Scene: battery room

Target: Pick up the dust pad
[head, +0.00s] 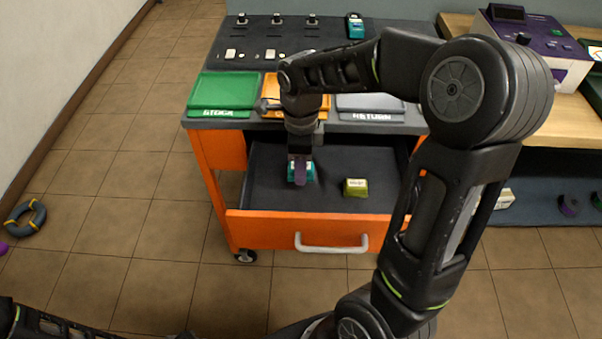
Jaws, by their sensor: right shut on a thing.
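My right gripper (300,163) reaches down into the open drawer (262,200) of the orange cart. It is shut on a small teal thing (308,177) with some purple at its front, at the drawer's left-middle. The gripper covers much of this thing, so I cannot tell for certain that it is the dust pad, or whether it still touches the drawer floor. My left gripper is not in view; only a part of my left arm shows at the bottom left.
A yellow-green box (355,187) lies in the drawer to the right. Green (225,92), orange and grey (370,103) trays sit on the cart top. The drawer front has a white handle (331,247). A wooden bench (565,105) stands at right. Floor at left is mostly clear.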

